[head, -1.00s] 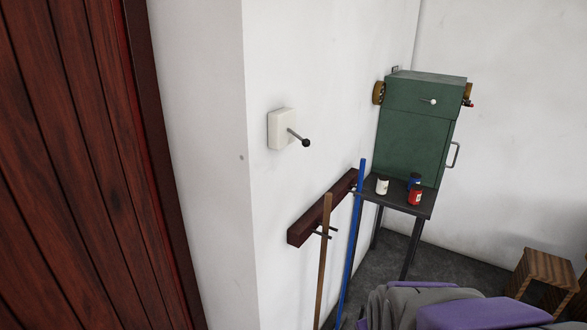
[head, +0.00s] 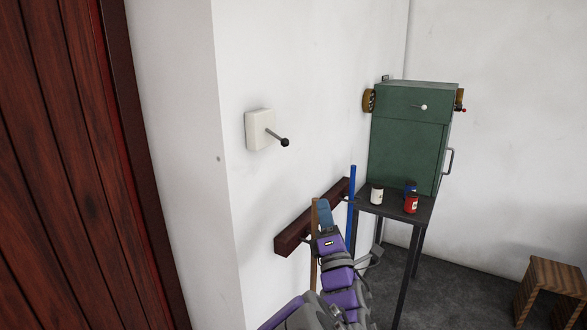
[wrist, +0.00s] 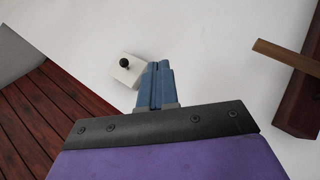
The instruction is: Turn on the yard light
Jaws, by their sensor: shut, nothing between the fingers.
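A white wall switch box (head: 258,130) with a thin metal lever ending in a black knob (head: 284,142) is on the white wall in the head view. The lever points out from the wall, to the right and slightly down. The box also shows in the wrist view (wrist: 124,72), with its black knob (wrist: 125,63) facing the camera. My gripper (head: 325,208) is below and to the right of the switch in the head view, apart from it. In the wrist view my gripper's blue fingers (wrist: 156,70) are together and empty, just right of the knob and partly covering the box.
A dark wooden rail (head: 293,231) on the wall holds a brown stick and a blue pole (head: 352,195), close to my arm. A green cabinet (head: 408,150) and small jars stand on a dark table (head: 428,208). A wooden door (head: 75,170) is at left.

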